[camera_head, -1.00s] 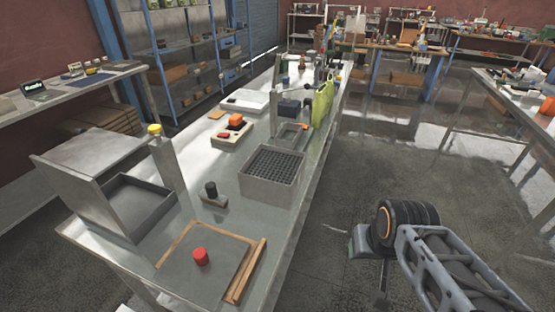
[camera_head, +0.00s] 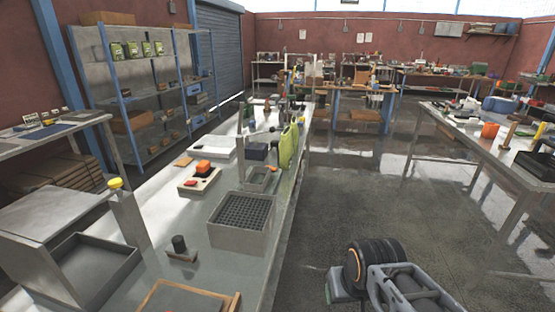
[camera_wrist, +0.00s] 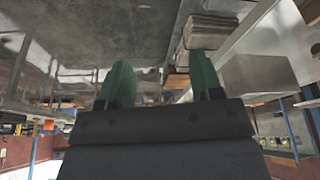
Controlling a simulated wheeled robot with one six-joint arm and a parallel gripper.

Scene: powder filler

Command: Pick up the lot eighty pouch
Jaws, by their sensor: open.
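Several small green pouches (camera_head: 138,48) stand in a row on the upper part of the blue-posted shelf rack (camera_head: 123,95) at the back left in the head view. Their labels are too small to read, so I cannot tell which is lot eighty. My gripper (camera_wrist: 161,82) shows its two green fingers spread apart in the wrist view, with nothing between them. It is far from the pouches, out over the open floor to the right of the long bench.
The long metal bench (camera_head: 185,275) holds a grey grid block (camera_head: 240,238), a yellow-capped post (camera_head: 128,215) and a green bottle (camera_head: 288,147). A side table (camera_head: 60,128) stands at left, another bench (camera_head: 470,125) at right. The floor (camera_head: 350,205) between the benches is clear.

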